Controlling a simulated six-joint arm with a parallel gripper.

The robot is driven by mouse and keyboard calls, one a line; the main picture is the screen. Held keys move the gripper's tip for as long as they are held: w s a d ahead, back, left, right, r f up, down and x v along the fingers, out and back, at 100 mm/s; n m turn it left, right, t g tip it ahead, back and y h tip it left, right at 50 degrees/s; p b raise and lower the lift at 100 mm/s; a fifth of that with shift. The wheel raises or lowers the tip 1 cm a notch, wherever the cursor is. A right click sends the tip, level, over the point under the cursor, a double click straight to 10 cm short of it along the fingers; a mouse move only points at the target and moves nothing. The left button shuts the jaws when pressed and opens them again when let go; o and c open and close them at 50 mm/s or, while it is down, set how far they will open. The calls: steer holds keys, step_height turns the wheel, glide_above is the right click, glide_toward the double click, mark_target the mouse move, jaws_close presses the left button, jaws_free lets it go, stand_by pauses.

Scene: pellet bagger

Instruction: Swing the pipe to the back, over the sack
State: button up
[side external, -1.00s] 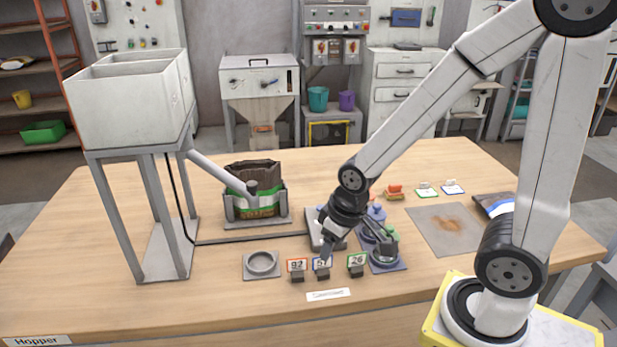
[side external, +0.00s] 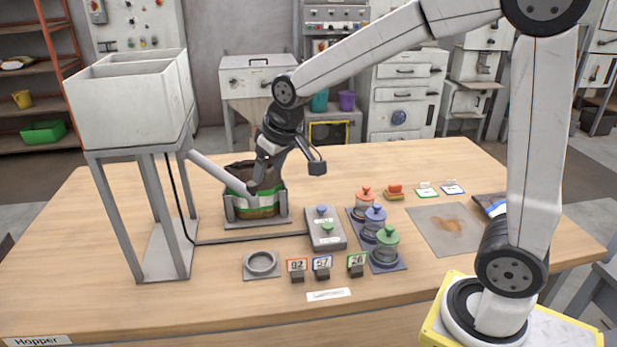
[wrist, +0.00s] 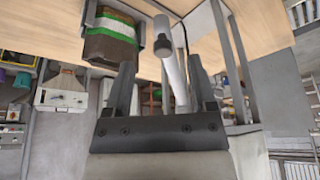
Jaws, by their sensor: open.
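The pipe (side external: 213,170) is a white tube sloping down from the hopper (side external: 130,105) to a dark grey end. In the side view this end overlaps the front of the sack. In the wrist view the pipe (wrist: 175,75) shows between my fingers, with its end beside the sack rather than over it. The sack (side external: 262,176) is brown with a green and white band and stands upright in a grey holder (side external: 283,207). My gripper (side external: 262,170) is open above the pipe's lower end. I cannot tell whether a finger touches the pipe.
A grey box with two buttons (side external: 325,238), several lidded jars on a tray (side external: 358,241), number tags (side external: 297,268) and a round ring plate (side external: 262,275) sit to the front and right. The hopper's legs (side external: 107,215) stand left of the pipe.

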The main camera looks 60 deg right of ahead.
mark_target(253, 183)
steer(key=shift+w+r, duration=0.95)
steer(key=shift+r, duration=0.25)
steer(key=shift+f, duration=0.1)
steer(key=shift+x, duration=3.8)
steer(key=shift+w, duration=0.1)
steer(key=shift+c, duration=0.2)
jaws_close()
